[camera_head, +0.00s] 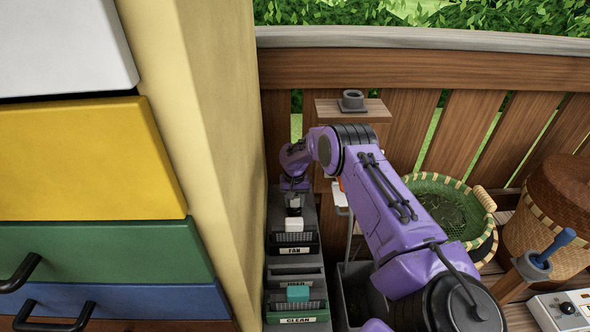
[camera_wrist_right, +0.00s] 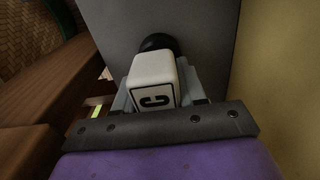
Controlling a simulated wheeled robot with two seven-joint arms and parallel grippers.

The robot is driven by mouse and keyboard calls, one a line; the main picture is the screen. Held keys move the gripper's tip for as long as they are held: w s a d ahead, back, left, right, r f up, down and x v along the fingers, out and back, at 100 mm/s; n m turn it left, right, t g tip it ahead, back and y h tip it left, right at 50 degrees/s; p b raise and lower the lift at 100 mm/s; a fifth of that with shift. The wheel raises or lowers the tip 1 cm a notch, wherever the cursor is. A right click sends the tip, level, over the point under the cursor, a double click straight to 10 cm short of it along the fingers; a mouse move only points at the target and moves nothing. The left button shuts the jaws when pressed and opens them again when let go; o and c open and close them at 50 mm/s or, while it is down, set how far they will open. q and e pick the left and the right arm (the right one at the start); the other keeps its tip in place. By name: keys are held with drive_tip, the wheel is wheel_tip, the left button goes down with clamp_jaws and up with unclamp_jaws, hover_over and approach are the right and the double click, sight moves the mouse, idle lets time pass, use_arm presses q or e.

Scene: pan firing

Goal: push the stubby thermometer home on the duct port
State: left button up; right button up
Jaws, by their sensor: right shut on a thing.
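The stubby thermometer (camera_wrist_right: 154,78) is a short white block with rounded edges and a black letter C on its near face. My right gripper (camera_wrist_right: 158,98) is shut on it, with grey fingers on both sides in the right wrist view. Just beyond it is a dark round part (camera_wrist_right: 160,43), likely the duct port, against a grey panel (camera_wrist_right: 203,45). The thermometer overlaps this part, so I cannot tell how far it is seated. In the head view the right gripper (camera_head: 294,201) points down above the FAN-labelled grey unit. My left gripper is not in view.
A cream wall (camera_head: 205,130) stands close left of the gripper. Below are grey trays, one labelled CLEAN (camera_head: 298,320). A wooden post (camera_head: 352,115) with a grey ring stands behind the arm. Baskets (camera_head: 445,205) and a blue-handled lever (camera_head: 552,248) are at right.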

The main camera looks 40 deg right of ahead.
drive_tip(key=shift+r, duration=0.2)
drive_tip(key=shift+r+p, duration=1.2)
drive_tip(key=shift+p, duration=0.05)
drive_tip(key=shift+f+b, duration=1.1)
drive_tip(key=shift+f, duration=0.25)
drive_tip(key=shift+r+p, duration=0.95)
drive_tip(key=shift+r, duration=0.25)
drive_tip(key=shift+f+b, duration=1.15)
drive_tip(key=shift+f, duration=0.2)
drive_tip(key=shift+r, duration=0.15)
